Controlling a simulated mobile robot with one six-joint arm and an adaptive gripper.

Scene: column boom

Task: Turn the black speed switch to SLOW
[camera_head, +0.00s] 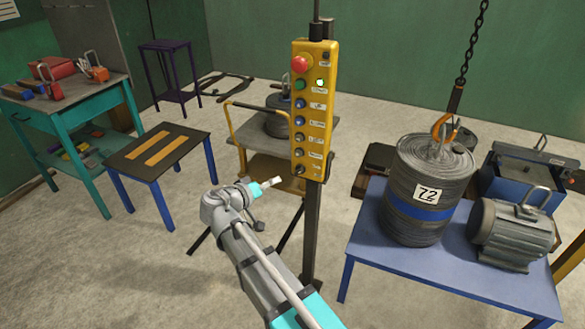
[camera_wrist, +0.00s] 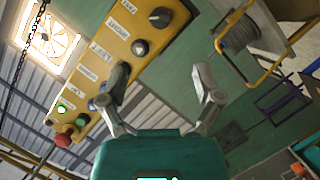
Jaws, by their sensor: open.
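In the head view my gripper (camera_head: 268,185) is left of the box's lower end.
A blue table (camera_head: 450,278) at right bears a wire drum (camera_head: 425,170) on a crane hook and a grey motor (camera_head: 512,232). A dark post (camera_head: 312,235) stands below the box. A yellow cart (camera_head: 240,140) is behind, and a low table (camera_head: 185,150) is left.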

